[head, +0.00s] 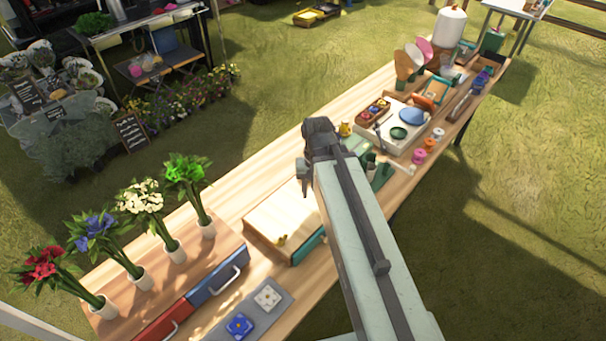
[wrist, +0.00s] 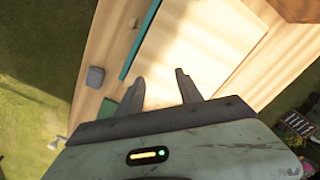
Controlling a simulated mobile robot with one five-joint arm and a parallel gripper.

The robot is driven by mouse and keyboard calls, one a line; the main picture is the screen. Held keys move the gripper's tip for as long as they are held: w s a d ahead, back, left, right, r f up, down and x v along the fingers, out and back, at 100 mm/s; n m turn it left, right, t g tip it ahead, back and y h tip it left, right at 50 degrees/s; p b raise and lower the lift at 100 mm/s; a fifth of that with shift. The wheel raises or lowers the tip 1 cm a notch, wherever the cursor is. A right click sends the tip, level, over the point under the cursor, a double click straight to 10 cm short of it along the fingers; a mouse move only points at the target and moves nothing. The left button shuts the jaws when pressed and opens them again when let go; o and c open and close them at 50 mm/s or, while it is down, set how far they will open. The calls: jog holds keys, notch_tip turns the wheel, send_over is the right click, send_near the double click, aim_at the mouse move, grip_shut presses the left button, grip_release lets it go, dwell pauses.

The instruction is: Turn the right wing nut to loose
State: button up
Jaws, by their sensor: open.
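A pale wooden board (head: 283,214) with a teal edge lies on the long table. A small brass piece (head: 282,240), like a wing nut, sits at its near end. A second small brass piece (head: 345,129) shows farther right, just beyond my gripper (head: 321,138); I cannot tell clearly that it is the right wing nut. My arm hides the stretch between them. In the wrist view my gripper (wrist: 159,86) is open and empty, its fingers apart above the pale board (wrist: 190,45). No wing nut shows in the wrist view.
Several flower vases (head: 174,250) stand at the left end of the table. A grey mat (head: 255,315) with flower tiles lies near the front. A white tray (head: 395,125), spools (head: 420,156) and other tools crowd the far right. A grey block (wrist: 96,76) shows in the wrist view.

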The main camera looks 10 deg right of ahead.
jog(key=w+m, duration=0.4)
jog(key=m, duration=0.3)
jog(key=w+m, duration=0.4)
jog(key=m, duration=0.3)
jog(key=w+m, duration=0.4)
jog(key=m, duration=0.2)
jog(key=shift+w+r+m, duration=0.15)
jog(key=shift+r+m, duration=0.05)
jog(key=shift+m, duration=0.2)
jog(key=m, duration=0.1)
jog(key=w+m, duration=0.1)
jog(key=shift+m, duration=0.4)
notch_tip(320, 180, down, 8)
jog(key=b, duration=0.7)
jog(key=shift+b, duration=0.35)
jog(key=shift+r, duration=0.15)
grip_shut()
